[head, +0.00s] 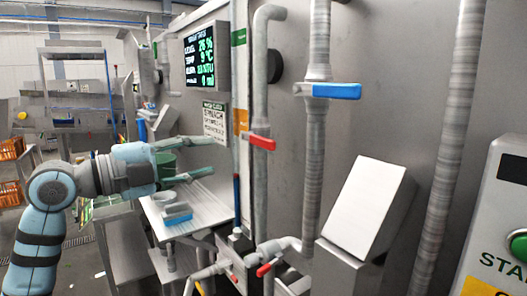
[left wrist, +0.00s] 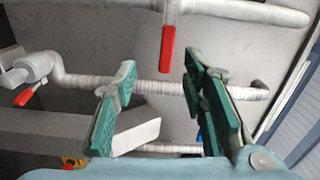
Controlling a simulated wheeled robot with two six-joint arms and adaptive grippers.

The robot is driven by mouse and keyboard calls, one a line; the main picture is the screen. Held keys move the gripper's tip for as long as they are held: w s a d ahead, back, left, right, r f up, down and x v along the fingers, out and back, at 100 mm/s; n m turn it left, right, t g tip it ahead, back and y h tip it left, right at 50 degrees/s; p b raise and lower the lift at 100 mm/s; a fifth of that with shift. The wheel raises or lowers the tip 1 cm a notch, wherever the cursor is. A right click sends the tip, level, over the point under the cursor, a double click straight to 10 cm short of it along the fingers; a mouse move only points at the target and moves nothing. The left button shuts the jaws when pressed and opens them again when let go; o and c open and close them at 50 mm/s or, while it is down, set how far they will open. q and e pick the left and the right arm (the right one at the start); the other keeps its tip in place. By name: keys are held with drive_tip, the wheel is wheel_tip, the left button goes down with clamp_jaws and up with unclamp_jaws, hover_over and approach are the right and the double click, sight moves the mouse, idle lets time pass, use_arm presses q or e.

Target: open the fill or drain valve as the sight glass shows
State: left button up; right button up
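My left gripper (head: 208,156) is open and empty, apart from the pipes; its two spread fingers also show in the left wrist view (left wrist: 160,88). A blue lever handle (head: 332,91) sits across a thick vertical pipe. A red lever handle (head: 262,142) sits on a thinner pipe right of my gripper. A red handle (left wrist: 167,48) hangs beyond the fingertips in the left wrist view. A lower red handle (head: 268,268) is near the bottom pipes. A thin vertical tube (head: 236,195), blue low down, may be the sight glass; its level is unclear. My right gripper is out of view.
A screen (head: 200,57) shows 76 % and 9 °C above a sign (head: 214,121). A light slanted box (head: 368,207) stands in front of the pipes. A control panel (head: 500,215) with a green button is at the right edge. A metal table (head: 205,212) is below my gripper.

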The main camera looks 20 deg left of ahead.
sight(261, 143)
use_arm(q)
drive_tip(key=shift+m+h, duration=0.3)
drive_tip(key=shift+m, duration=0.5)
drive_tip(key=p+x, duration=0.1)
drive_tip(key=x, duration=0.3)
drive_tip(key=s+d+p+x, duration=0.1)
drive_tip(key=x, duration=0.4)
drive_tip(key=r+p+x, duration=0.1)
drive_tip(key=x, duration=0.3)
drive_tip(key=shift+d+p, duration=0.4)
drive_tip(key=shift+d, duration=0.1)
drive_tip(key=shift+w, duration=0.1)
drive_tip(key=shift+a, duration=0.1)
clamp_jaws()
